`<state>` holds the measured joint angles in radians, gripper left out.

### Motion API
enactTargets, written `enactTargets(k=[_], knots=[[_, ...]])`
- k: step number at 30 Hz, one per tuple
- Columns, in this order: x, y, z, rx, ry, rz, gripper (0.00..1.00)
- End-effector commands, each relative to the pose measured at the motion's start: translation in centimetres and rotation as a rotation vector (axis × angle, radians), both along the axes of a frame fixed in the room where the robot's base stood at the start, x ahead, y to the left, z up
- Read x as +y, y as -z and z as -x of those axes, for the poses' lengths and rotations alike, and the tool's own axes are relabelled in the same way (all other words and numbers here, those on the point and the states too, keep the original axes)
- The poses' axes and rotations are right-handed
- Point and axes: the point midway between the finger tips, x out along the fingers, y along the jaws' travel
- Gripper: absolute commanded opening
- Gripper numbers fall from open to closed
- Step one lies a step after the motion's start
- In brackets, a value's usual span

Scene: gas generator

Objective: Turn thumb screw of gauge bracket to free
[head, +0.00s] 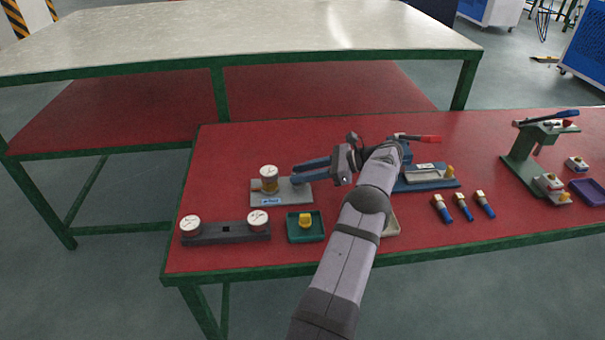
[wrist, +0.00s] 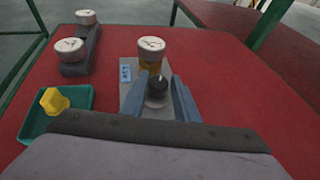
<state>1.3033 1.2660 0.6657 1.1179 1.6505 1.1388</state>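The gauge bracket is a grey plate (head: 300,197) with a blue label. A white-faced gauge (head: 269,172) with an amber body stands on it; the gauge also shows in the wrist view (wrist: 151,45). A round black knob, seemingly the thumb screw (wrist: 157,86), stands on the plate in front of the gauge in the wrist view. My gripper (head: 297,171) reaches over the plate from the right. In the wrist view its two blue-grey fingers (wrist: 160,78) are apart, one on each side of the knob. The knob is not clearly visible in the head view.
A dark bar (head: 228,236) with two gauges lies left of the bracket. A green tray (head: 318,232) with a yellow piece is in front of it.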

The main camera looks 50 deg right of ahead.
Motion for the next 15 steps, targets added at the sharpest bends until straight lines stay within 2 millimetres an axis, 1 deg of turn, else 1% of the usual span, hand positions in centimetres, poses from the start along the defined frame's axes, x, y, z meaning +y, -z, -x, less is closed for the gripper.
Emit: enactTargets(k=[1,2,11,15], knots=[[-0.04,-0.17,-0.02,-0.001,0.000,0.003,0.41],[-0.03,-0.14,-0.01,-0.001,0.000,0.003,0.43],[0.03,-0.01,0.07,0.002,-0.002,0.000,0.43],[0.01,-0.64,0.07,0.003,-0.002,0.002,0.43]])
